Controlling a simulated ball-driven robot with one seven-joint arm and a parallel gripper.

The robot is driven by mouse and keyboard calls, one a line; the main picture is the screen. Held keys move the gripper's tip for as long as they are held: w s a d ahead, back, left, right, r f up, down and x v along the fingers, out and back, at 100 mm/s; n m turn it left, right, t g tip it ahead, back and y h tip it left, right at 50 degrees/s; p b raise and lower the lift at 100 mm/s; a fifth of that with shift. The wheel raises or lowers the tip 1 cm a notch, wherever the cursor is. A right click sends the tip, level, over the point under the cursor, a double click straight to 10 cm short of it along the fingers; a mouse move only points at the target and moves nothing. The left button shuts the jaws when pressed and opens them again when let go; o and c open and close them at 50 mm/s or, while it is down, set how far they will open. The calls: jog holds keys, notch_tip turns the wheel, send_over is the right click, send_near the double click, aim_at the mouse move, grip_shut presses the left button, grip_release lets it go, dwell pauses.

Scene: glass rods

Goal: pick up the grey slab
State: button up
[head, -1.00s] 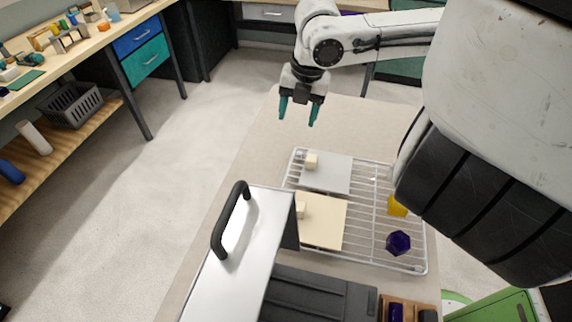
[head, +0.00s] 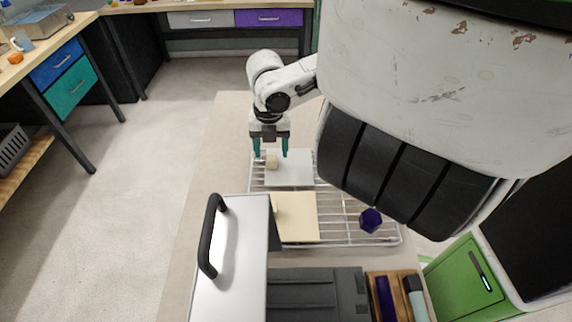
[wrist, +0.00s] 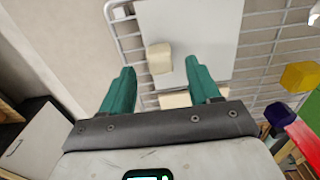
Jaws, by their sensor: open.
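The grey slab (head: 294,170) lies flat on a wire rack, with a small cream block (head: 271,161) on its left edge. In the wrist view the slab (wrist: 208,35) and its block (wrist: 159,58) lie ahead of the fingers. My gripper (head: 270,154) is open and empty, with its teal fingers either side of the block in the head view. In the wrist view my gripper (wrist: 160,85) shows the block between the fingers' lines but beyond the tips. I cannot tell the exact height gap.
A cream slab (head: 300,218) lies nearer on the wire rack (head: 345,238). A purple polyhedron (head: 371,220) sits to its right; a yellow piece (wrist: 300,77) shows in the wrist view. A white box with a black handle (head: 210,235) stands at front left.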

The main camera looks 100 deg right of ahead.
jog(key=shift+f, duration=1.1)
grip_shut()
